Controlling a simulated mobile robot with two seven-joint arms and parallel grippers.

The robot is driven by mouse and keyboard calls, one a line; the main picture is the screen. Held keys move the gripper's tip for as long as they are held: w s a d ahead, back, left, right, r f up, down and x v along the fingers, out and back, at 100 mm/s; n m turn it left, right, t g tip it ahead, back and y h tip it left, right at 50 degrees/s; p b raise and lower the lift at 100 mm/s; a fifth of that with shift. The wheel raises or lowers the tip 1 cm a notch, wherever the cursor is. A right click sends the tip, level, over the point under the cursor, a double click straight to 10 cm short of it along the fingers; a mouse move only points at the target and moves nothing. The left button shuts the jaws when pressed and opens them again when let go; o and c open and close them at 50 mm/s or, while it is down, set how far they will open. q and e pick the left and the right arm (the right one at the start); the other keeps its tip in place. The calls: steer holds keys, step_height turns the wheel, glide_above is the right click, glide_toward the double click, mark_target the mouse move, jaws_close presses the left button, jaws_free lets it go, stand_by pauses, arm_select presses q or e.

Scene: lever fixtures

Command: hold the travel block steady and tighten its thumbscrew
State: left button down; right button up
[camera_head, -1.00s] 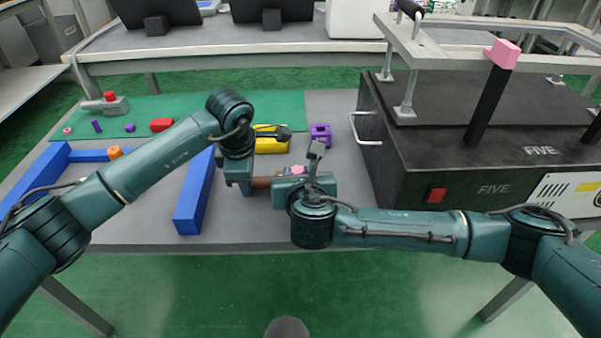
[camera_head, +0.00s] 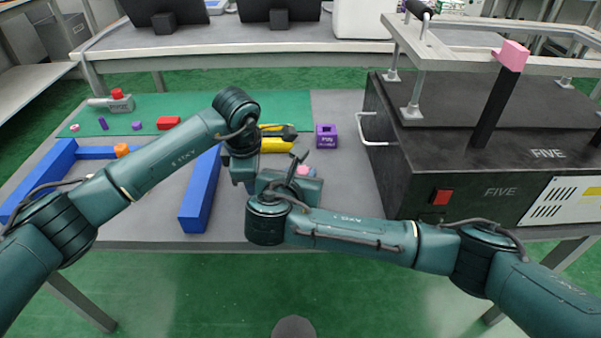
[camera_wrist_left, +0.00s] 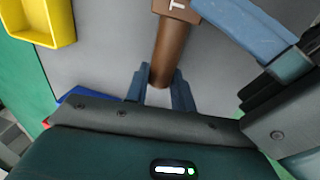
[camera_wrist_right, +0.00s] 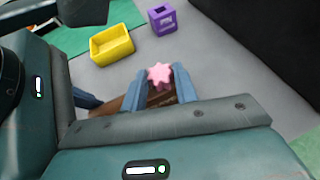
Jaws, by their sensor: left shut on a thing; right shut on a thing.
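The travel block (camera_wrist_left: 178,8) is a brown block with a letter T on it, at the top of the left wrist view. A brown bar (camera_wrist_left: 166,50) runs from it toward my left gripper (camera_wrist_left: 160,85), which is shut on the bar. The pink star-shaped thumbscrew (camera_wrist_right: 160,75) sits over brown material in the right wrist view. My right gripper (camera_wrist_right: 161,85) is shut with its fingertips on either side of the thumbscrew. In the head view the thumbscrew (camera_head: 305,171) shows partly; my right wrist hides most of the block and bar.
A yellow bin (camera_head: 275,144) and a purple block (camera_head: 326,135) stand behind the grippers. A blue bar (camera_head: 201,190) lies to the left. A large black box (camera_head: 440,170) stands at the right. A green mat (camera_head: 148,106) holds small parts.

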steer(key=o, duration=1)
steer(key=v, duration=1.2)
